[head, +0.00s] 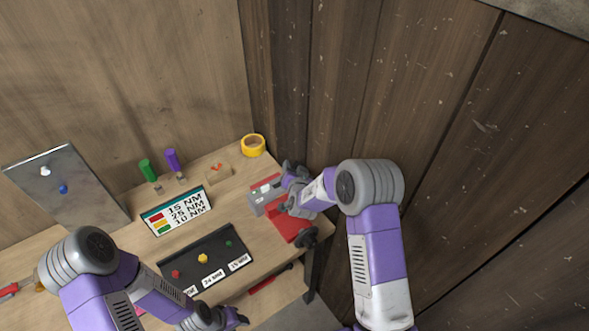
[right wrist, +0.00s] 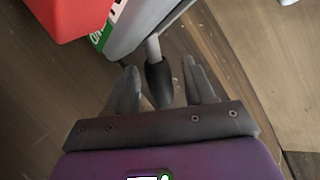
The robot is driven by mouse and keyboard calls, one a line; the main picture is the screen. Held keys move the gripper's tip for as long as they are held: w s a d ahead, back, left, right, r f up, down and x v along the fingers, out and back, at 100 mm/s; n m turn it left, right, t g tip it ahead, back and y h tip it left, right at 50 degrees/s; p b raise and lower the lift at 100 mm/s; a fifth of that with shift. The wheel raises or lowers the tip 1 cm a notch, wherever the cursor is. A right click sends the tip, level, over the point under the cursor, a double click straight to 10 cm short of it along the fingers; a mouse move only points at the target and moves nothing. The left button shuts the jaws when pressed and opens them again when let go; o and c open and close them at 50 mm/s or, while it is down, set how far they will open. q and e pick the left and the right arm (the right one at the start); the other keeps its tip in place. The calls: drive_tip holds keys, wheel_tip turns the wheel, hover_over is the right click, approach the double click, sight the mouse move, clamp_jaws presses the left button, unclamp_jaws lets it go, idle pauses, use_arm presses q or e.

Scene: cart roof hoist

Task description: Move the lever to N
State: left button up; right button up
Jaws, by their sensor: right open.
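The lever (right wrist: 158,78) shows in the right wrist view as a pale metal rod with a black grip. It comes out of a grey housing (right wrist: 140,24) with a green and white label, whose lettering is cut off and only partly readable. My right gripper (right wrist: 160,65) is open, with one finger on each side of the black grip; I cannot tell whether they touch it. In the head view my right arm hides the lever beside the grey and red device (head: 287,228) at the bench's right end. My left gripper (head: 236,318) is at the bottom edge, its jaws unclear.
The wooden bench (head: 135,250) holds a torque sign (head: 177,211), a dark tray (head: 215,248) with coloured knobs, a yellow tape roll (head: 253,146), green (head: 148,171) and purple (head: 172,160) handled tools, and a metal panel (head: 68,190). A plank wall (head: 420,90) stands close on the right.

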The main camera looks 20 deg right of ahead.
drive_tip(key=shift+c, duration=0.4)
clamp_jaws()
use_arm(q)
drive_tip(key=shift+f, duration=0.1)
